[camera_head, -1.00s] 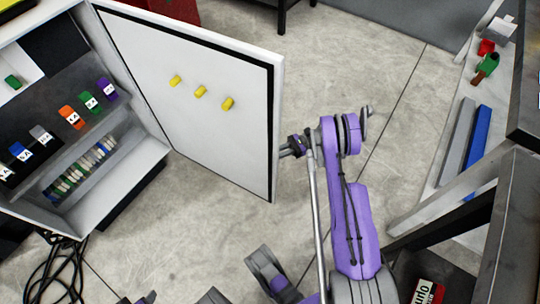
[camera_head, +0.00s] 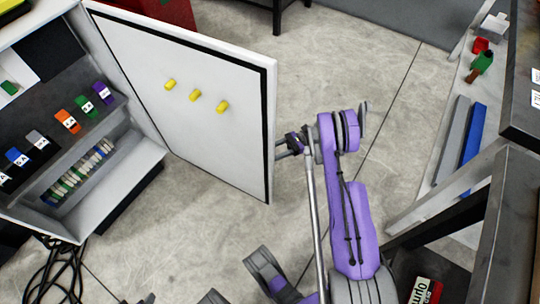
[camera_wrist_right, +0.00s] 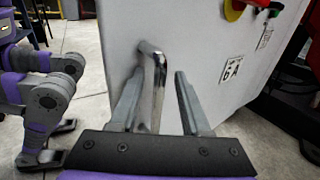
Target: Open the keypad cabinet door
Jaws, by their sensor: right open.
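The cabinet door (camera_head: 225,65) stands wide open in the head view, its white inner face with several yellow knobs turned towards me. The cabinet (camera_head: 130,180) is at the left with its inside showing. In the right wrist view the door's outer face (camera_wrist_right: 205,50) carries a metal bar handle (camera_wrist_right: 155,75). My right gripper (camera_wrist_right: 160,100) is open, with the handle between its fingers, close to the left one; I cannot tell if they touch. In the head view my right gripper (camera_head: 284,150) is at the door's free edge, mostly hidden behind it. My left gripper is not clearly visible.
Fuses and switches (camera_head: 68,122) fill the cabinet. Black cables (camera_head: 60,270) lie on the floor at the lower left. A workbench with a blue bar (camera_head: 473,135) stands at the right.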

